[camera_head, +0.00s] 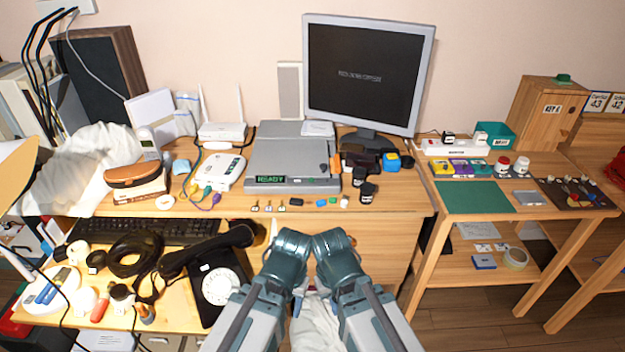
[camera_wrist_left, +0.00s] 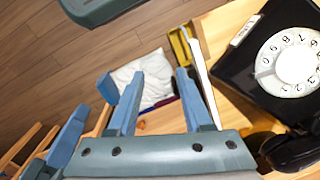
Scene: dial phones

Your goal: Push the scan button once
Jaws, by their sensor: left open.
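The grey flatbed scanner (camera_head: 285,148) sits on the desk in the head view, left of the monitor. Its front display (camera_head: 270,179) reads READY in green. Small dark controls show on its front edge right of the display; I cannot tell which one is the scan button. My left gripper (camera_head: 298,301) hangs low in front of the desk, well short of the scanner. The left wrist view shows its two blue fingers (camera_wrist_left: 158,74) apart, with nothing between them. My right arm is folded beside it; its fingers cannot be made out. The scanner is outside the wrist view.
Small loose items (camera_head: 296,203) lie along the desk edge before the scanner. A black dial phone (camera_head: 215,283) sits on the lower left surface, close to my left arm.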

